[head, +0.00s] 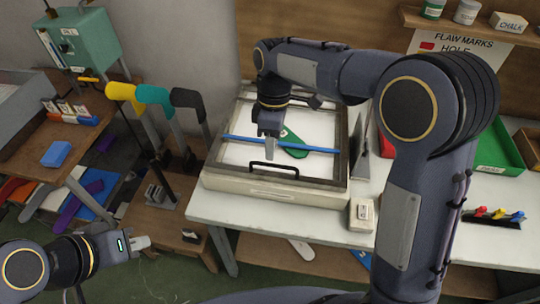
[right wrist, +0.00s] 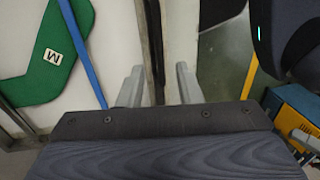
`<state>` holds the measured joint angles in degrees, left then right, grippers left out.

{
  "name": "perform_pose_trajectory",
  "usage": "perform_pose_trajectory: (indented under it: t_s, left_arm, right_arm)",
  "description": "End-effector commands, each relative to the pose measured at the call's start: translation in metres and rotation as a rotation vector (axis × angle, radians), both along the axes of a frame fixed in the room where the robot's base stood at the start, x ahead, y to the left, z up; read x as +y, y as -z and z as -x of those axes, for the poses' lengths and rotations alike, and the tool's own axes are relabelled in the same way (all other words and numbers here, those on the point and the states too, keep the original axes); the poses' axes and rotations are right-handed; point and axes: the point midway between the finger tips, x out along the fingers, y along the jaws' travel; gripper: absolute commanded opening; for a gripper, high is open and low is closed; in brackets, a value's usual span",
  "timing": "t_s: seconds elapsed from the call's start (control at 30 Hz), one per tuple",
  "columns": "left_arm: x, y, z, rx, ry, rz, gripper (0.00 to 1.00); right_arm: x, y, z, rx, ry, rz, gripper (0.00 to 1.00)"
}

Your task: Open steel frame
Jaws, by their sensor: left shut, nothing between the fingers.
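The steel frame (head: 320,181) lies flat on a pale box (head: 270,191) on the white table, with a black handle (head: 274,165) at its front. A green sock board (head: 292,141) with a blue bar (head: 310,148) across it shows within the frame. The M-marked green board (right wrist: 40,62) is left there. My left gripper (head: 142,243) is shut and empty, low at the left.
Yellow, teal and black foot-shaped forms (head: 153,95) stand on a low wooden stand left of the table. A small labelled block (head: 361,214) sits beside the box's front right corner. A green bin (head: 500,150) and a rack of coloured clips (head: 497,216) are at right.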

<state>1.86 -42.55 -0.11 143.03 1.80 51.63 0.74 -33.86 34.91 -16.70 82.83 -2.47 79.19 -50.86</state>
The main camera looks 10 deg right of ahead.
Motion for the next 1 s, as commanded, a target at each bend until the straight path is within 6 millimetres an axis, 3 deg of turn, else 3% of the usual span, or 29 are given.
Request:
perform_pose_trajectory:
  t_s: [0.23,0.6,0.83,1.0]
  left_arm:
    - [0.000,0.000,0.000,0.000,0.000,0.000,0.00]
    - [0.000,0.000,0.000,0.000,0.000,0.000,0.00]
    - [0.000,0.000,0.000,0.000,0.000,0.000,0.00]
    - [0.000,0.000,0.000,0.000,0.000,0.000,0.00]
  right_arm:
    - [0.002,0.033,0.007,0.000,0.001,0.001,0.32]
    - [0.002,0.039,0.008,-0.001,0.002,0.000,0.32]
    - [0.002,0.039,0.008,-0.001,0.003,0.000,0.02]
    - [0.002,0.039,0.008,-0.001,0.003,0.000,0.00]
